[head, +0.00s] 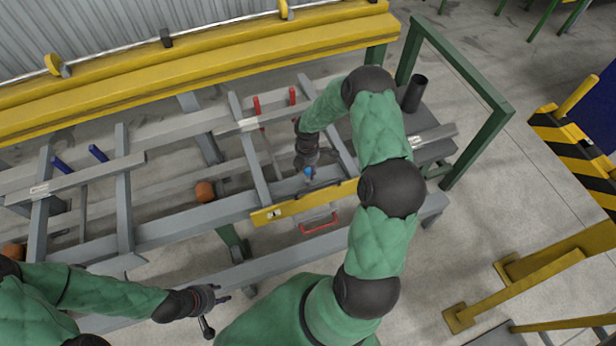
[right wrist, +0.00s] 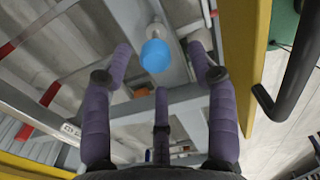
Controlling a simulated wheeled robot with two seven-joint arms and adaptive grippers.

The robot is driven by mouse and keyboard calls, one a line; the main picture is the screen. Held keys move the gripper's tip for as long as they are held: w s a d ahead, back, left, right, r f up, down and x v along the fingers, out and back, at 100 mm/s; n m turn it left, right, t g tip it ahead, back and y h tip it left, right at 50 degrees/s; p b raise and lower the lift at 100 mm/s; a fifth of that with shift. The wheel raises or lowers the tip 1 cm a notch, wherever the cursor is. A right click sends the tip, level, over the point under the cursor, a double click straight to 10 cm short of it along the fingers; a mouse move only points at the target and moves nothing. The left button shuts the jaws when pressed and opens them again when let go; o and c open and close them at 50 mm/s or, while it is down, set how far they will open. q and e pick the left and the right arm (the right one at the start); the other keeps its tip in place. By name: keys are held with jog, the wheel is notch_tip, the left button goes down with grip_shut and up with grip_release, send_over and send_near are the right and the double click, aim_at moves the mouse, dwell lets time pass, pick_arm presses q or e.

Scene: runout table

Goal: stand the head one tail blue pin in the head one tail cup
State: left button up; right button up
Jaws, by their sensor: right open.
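My right gripper (head: 308,172) points down over the grey frame next to the yellow bar. In the right wrist view its three purple fingers (right wrist: 162,85) are spread and empty. A blue round-topped piece (right wrist: 156,57) with a pale part (right wrist: 155,31) behind it lies just beyond the fingertips, apparently untouched; it also shows small in the head view (head: 308,171). I cannot tell whether it is the task's blue pin. Two blue pins (head: 61,165) (head: 98,153) slant up from the left rail. My left gripper (head: 216,312) is open and empty at lower left. I cannot identify the cup for certain.
Two red pins (head: 257,105) (head: 292,97) stand at the middle rail. A yellow bar (head: 290,208) and red handle (head: 320,222) lie beside my right gripper. A dark cylinder (head: 414,93) stands at the far right end. An orange ball (head: 205,191) sits left of centre.

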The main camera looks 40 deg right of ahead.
aim_at(308, 170)
jog(key=f, duration=0.2)
jog(key=f+b, duration=0.1)
jog(key=shift+w+d+f, duration=0.15)
jog(key=shift+d+f, duration=0.1)
jog(key=shift+f, duration=0.15)
grip_shut()
jog(key=shift+r, duration=0.1)
